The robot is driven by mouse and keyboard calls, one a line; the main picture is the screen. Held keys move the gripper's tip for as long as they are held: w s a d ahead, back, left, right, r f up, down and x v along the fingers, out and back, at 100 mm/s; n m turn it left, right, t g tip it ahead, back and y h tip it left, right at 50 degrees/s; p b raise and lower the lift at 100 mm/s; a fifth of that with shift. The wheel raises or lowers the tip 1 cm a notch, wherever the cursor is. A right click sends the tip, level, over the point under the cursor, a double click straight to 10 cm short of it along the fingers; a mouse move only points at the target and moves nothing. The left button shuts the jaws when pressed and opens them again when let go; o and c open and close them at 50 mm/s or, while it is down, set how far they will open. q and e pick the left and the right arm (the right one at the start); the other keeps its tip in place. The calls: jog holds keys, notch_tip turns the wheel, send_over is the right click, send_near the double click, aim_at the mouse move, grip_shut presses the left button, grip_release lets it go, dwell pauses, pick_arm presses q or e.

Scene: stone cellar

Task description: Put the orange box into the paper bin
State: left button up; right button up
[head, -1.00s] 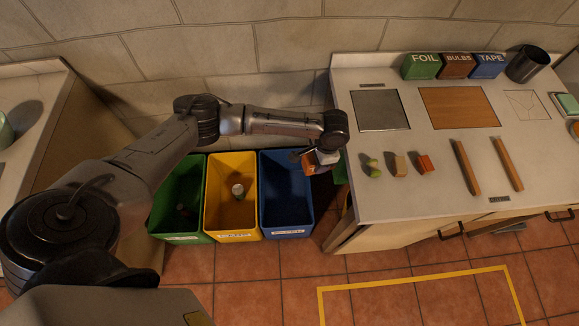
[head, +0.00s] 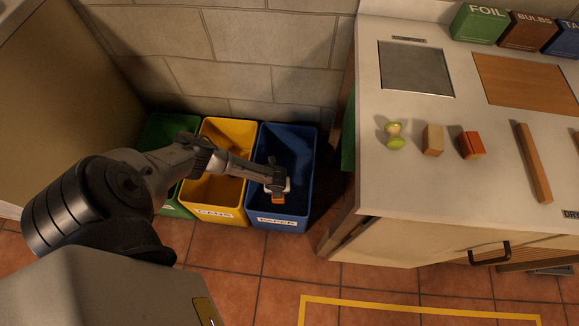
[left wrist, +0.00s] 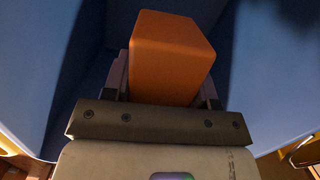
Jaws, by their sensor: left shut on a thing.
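The orange box (head: 278,198) is in the jaws of my left gripper (head: 275,187), over the opening of the blue bin (head: 306,150), whose front label appears to read PAPER. In the left wrist view the orange box (left wrist: 170,60) sticks out between the two fingers, with the bin's blue walls (left wrist: 262,80) around it. I cannot tell exactly how deep the box is relative to the rim. My right gripper is not in view.
A yellow bin (head: 222,213) and a green bin (head: 160,130) stand left of the blue one. A stone wall is behind.

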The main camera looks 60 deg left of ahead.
pick_arm(q)
jog(key=shift+m, duration=0.8)
jog(key=f, duration=0.1)
jog(key=s+f+b, duration=0.1)
jog(key=a+f, duration=0.1)
jog(key=shift+s+f, duration=0.2)
jog(key=shift+f, duration=0.15)
notch_tip(320, 180, down, 10)
jog(key=b, duration=0.7)
jog(key=shift+r+b, duration=0.2)
jog(key=shift+b, duration=0.15)
jog(key=shift+s+d+r, duration=0.1)
jog(key=shift+f, duration=0.6)
jog(key=o, duration=0.9)
jog(key=shift+r, duration=0.1)
